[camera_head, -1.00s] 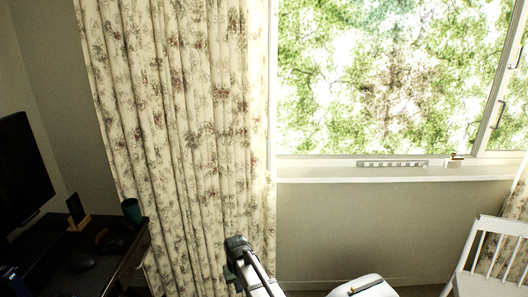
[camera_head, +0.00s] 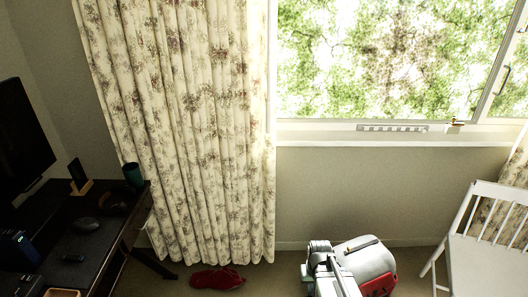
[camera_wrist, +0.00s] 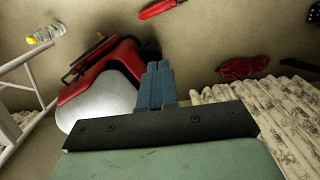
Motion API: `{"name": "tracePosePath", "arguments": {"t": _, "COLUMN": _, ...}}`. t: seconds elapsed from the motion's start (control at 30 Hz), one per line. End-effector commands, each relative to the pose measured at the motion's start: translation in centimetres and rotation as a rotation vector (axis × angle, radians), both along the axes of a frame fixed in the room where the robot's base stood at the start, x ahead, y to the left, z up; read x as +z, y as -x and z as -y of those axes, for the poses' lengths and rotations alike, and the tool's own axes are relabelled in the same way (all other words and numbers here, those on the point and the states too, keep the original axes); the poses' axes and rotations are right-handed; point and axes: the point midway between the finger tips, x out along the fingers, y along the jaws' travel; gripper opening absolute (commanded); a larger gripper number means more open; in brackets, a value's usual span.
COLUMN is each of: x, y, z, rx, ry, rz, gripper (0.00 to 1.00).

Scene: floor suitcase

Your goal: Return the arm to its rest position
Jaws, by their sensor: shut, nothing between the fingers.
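My gripper (camera_wrist: 157,84) shows in the wrist view with its two blue-grey fingers together and nothing between them. In the head view, part of my arm (camera_head: 328,268) shows at the bottom centre, but the fingertips cannot be made out. A silver and red suitcase (camera_head: 370,260) stands on the floor just right of my arm. In the wrist view the suitcase (camera_wrist: 100,98) is left of the fingers, its red part open or folded; I cannot tell which. Whether the fingers touch it is unclear, though they appear apart.
A dark desk (camera_head: 90,235) with a monitor (camera_head: 22,140) stands left. A white chair (camera_head: 490,235) stands right. A floral curtain (camera_head: 185,130) hangs behind. A red item (camera_head: 217,279) lies on the floor. A bottle (camera_wrist: 46,34) shows in the wrist view. The floor between curtain and chair is partly free.

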Motion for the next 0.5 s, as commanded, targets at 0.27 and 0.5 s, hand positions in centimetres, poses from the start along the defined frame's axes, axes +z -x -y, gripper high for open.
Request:
{"name": "tracePosePath", "arguments": {"t": 0.27, "x": -4.6, "y": 4.4, "z": 0.0, "rx": 0.000, "ry": 0.000, "rz": -0.102, "gripper": 0.00}}
{"name": "tracePosePath", "arguments": {"t": 0.5, "x": -9.2, "y": 10.0, "z": 0.0, "rx": -0.001, "ry": 0.000, "rz": -0.221, "gripper": 0.00}}
